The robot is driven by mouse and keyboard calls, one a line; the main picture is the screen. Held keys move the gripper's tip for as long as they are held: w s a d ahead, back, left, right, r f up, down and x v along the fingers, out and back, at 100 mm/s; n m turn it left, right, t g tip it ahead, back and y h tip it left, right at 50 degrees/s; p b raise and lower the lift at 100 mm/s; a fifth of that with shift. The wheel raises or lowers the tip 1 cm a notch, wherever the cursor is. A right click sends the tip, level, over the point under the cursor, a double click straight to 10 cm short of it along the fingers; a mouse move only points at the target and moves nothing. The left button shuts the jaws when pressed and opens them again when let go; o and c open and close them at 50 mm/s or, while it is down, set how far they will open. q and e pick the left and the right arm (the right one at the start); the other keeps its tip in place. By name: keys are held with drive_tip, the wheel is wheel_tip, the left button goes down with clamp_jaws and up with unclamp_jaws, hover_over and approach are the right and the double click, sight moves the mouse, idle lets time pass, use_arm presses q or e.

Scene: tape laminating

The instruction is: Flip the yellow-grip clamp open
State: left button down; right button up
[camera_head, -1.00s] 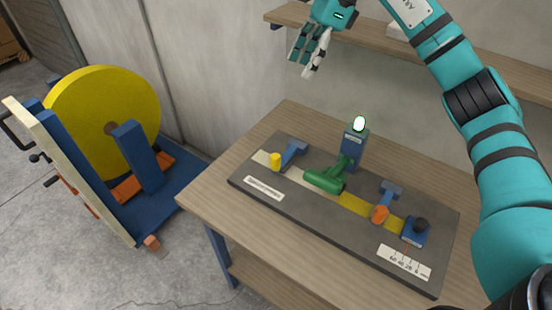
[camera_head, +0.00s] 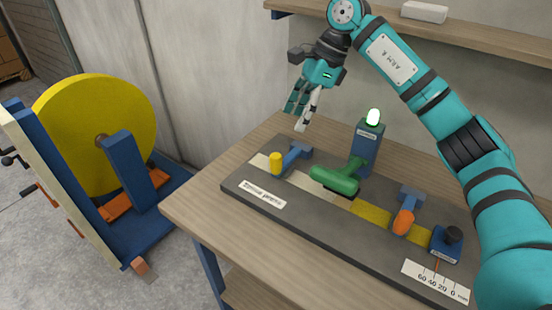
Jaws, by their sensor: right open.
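The yellow-grip clamp (camera_head: 276,163) stands at the left end of the dark fixture plate (camera_head: 235,185), with a blue body (camera_head: 298,150) behind its upright yellow grip. My right gripper (camera_head: 296,115) hangs above and behind this clamp, fingers pointing down, open and empty. It is apart from the clamp. My left gripper is not in view.
A green-handled press (camera_head: 335,179) with a lit post (camera_head: 368,145) stands mid-plate. An orange-grip clamp (camera_head: 403,221) and a black-knobbed blue block (camera_head: 446,243) are on the right. A shelf (camera_head: 470,38) is behind; a yellow reel (camera_head: 85,120) stands left.

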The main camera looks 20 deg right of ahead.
sight(277, 156)
drive_tip(key=p+x, duration=0.1)
drive_tip(key=x, duration=1.2)
clamp_jaws()
drive_tip(key=shift+a, duration=0.1)
